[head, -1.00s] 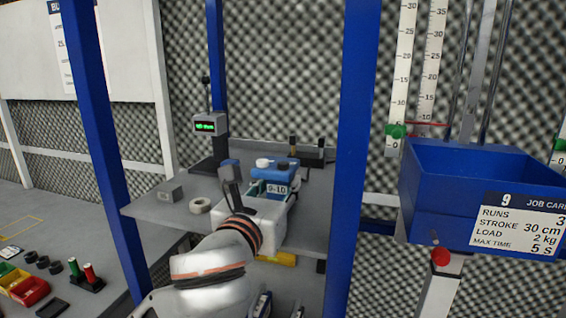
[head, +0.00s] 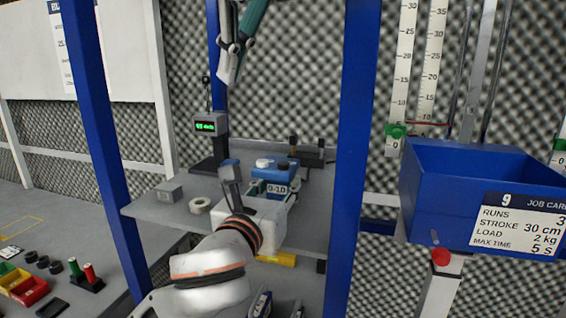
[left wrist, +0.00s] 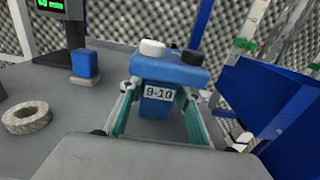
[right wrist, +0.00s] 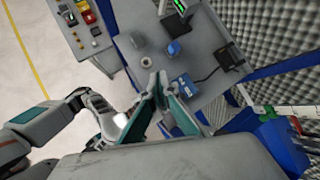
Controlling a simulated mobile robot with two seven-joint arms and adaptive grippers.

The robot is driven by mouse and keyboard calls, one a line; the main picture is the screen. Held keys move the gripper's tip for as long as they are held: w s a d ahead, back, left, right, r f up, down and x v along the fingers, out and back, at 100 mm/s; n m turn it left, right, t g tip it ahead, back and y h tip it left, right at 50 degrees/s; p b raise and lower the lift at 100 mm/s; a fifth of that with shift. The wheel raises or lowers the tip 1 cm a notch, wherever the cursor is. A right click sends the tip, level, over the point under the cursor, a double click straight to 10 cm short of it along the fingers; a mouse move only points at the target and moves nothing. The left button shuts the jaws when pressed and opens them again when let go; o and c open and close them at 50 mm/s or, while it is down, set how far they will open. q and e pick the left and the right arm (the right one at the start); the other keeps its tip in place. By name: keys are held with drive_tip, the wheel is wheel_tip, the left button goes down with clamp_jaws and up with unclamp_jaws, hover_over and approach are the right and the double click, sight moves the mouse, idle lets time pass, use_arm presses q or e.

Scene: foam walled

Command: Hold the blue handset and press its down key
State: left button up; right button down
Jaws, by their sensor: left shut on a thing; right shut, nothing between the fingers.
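The blue handset (head: 284,176) carries a 9-10 label and has a white key (left wrist: 152,48) and a dark key (left wrist: 190,59) on top. Which key is the down key cannot be read. My left gripper (left wrist: 161,90) is shut on the handset's lower body, one finger on each side, above the grey bench. The handset is upright and both keys are uncovered. My right gripper (head: 229,72) is shut and empty, pointing down high above and left of the handset in the head view. In the right wrist view its fingers (right wrist: 160,80) appear left of the handset (right wrist: 184,90).
The grey bench (head: 165,212) holds a tape roll (head: 200,205), a grey block (head: 169,192), a small blue block (left wrist: 86,65) and a display post (head: 208,125) with green digits. A blue upright (head: 352,150) and a blue bin (head: 430,200) with a job card stand right.

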sight(282, 164)
drive_tip(key=w+d+f+m+t+h, duration=0.2)
drive_tip(key=w+d+f+m+h, duration=0.1)
drive_tip(key=w+d+h, duration=0.2)
drive_tip(key=shift+d+f, duration=0.2)
drive_tip(key=shift+d, duration=0.65)
drive_tip(key=shift+w+f, duration=0.1)
drive_tip(key=shift+f, duration=4.3)
drive_tip(key=shift+f, duration=0.15)
drive_tip(key=shift+f, duration=0.3)
